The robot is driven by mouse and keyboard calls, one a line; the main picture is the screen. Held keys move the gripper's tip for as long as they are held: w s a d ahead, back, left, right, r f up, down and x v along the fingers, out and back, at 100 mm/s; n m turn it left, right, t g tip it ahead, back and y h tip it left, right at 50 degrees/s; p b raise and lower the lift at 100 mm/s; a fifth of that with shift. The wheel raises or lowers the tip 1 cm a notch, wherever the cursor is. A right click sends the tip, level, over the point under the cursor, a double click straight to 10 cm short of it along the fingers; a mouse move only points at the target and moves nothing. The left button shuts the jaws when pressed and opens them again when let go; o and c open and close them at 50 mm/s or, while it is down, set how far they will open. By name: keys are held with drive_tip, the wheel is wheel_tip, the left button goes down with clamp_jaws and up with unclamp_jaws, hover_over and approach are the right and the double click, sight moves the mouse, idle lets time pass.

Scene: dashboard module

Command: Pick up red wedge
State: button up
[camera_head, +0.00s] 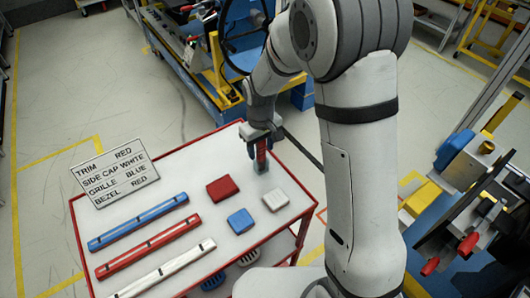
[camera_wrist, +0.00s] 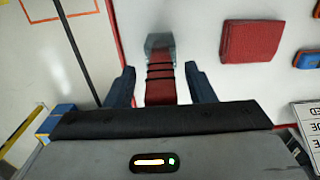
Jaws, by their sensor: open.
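The red wedge (camera_head: 262,157) is at the far right corner of the white tabletop, with a pale grey end at the table side. In the wrist view the red wedge (camera_wrist: 160,84) shows dark bands across it and lies between the two fingers. My gripper (camera_head: 260,145) is over it, pointing down. In the wrist view my gripper (camera_wrist: 161,88) is open, one finger on each side of the wedge, with a small gap visible at each side. The wedge's upper end is hidden by the gripper body.
The red-rimmed table (camera_head: 180,160) also holds a red block (camera_head: 222,188), a blue block (camera_head: 240,221), a white block (camera_head: 275,199), long blue, red and white strips (camera_head: 148,244), and a sign (camera_head: 115,173). Bare tabletop lies left of the wedge.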

drive_tip(key=shift+c, duration=0.3)
drive_tip(key=c, duration=1)
